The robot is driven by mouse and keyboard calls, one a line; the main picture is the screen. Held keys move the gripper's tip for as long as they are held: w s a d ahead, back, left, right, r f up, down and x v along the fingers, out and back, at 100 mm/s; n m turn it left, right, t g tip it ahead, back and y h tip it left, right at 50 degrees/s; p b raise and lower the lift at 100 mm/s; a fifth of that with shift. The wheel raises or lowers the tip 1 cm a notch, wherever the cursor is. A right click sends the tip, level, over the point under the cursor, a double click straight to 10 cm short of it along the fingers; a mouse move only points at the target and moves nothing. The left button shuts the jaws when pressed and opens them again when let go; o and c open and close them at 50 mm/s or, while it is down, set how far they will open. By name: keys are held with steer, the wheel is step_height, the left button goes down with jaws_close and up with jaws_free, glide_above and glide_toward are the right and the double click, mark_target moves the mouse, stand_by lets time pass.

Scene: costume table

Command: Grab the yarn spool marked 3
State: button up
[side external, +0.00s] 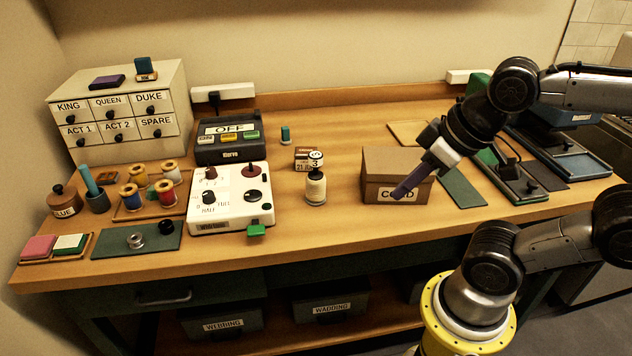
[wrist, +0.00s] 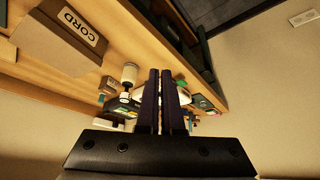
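The yarn spool marked 3 (side external: 316,188) is a cream spool standing upright on the table, right of the white control box. A round white tag with a 3 shows at its top. In the wrist view, a pale spool (wrist: 129,75) that looks like it shows left of my fingers. My gripper (side external: 396,195) is in front of the CORD box, to the right of the spool and apart from it. In the wrist view, its two dark fingers (wrist: 160,71) lie almost together with nothing seen between them, so it looks shut and empty.
The brown CORD box (side external: 379,163) stands behind my gripper. The white control box (side external: 229,208) with knobs is left of the spool. A small labelled box (side external: 307,165) is just behind the spool. Several coloured thread spools sit on a tray (side external: 125,213) farther left. Table in front of the spool is bare.

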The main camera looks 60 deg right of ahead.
steer(key=o, duration=1.3)
